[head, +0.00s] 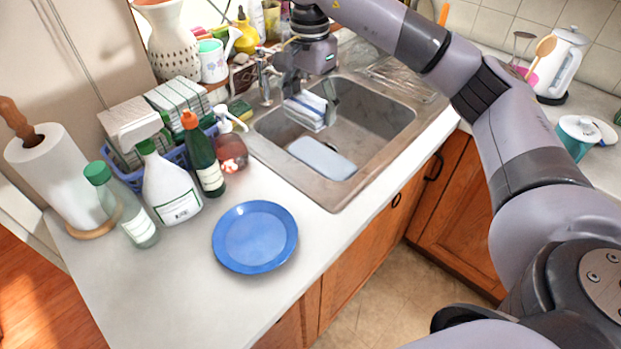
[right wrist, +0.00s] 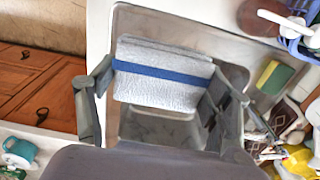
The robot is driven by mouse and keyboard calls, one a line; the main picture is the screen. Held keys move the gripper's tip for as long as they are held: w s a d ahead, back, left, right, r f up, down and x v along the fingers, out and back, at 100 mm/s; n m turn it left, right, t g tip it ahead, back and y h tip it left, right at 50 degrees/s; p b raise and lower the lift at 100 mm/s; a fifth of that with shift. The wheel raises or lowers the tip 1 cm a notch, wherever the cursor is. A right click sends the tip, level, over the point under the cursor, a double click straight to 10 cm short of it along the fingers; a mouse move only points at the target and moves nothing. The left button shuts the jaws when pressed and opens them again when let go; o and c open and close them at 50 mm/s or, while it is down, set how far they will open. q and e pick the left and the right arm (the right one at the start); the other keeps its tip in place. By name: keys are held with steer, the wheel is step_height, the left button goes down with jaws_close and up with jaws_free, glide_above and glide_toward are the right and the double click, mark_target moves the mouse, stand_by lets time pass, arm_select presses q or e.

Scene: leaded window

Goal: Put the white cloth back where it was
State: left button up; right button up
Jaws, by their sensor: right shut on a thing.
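The white cloth (head: 306,111) is folded and has a blue stripe. My right gripper (head: 311,97) is shut on it and holds it over the left part of the sink (head: 376,118). In the right wrist view the cloth (right wrist: 163,88) lies between the two fingers of the right gripper (right wrist: 155,103), its blue band running across it. A flat pale blue-grey piece (head: 322,158) lies in the sink below and in front of the cloth. I cannot tell what it is. My left gripper is not in view.
A blue plate (head: 255,237) lies on the counter at the front. Left of the sink are a blue basket (head: 131,178), several bottles, and a paper towel roll (head: 58,175). A yellow-green sponge (head: 239,109) sits near the tap (head: 264,80). The counter around the plate is clear.

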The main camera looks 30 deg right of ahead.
steer(key=p, duration=0.3)
glide_above(309, 182)
step_height(309, 182, down, 10)
step_height(309, 182, down, 5)
steer(key=shift+s+r+p, duration=0.1)
steer(key=shift+r+p, duration=0.05)
steer(key=shift+p, duration=0.3)
steer(key=shift+f, duration=0.7)
step_height(309, 182, down, 3)
steer(key=shift+f+p, duration=0.2)
steer(key=shift+p, duration=0.4)
steer(key=shift+f, duration=0.2)
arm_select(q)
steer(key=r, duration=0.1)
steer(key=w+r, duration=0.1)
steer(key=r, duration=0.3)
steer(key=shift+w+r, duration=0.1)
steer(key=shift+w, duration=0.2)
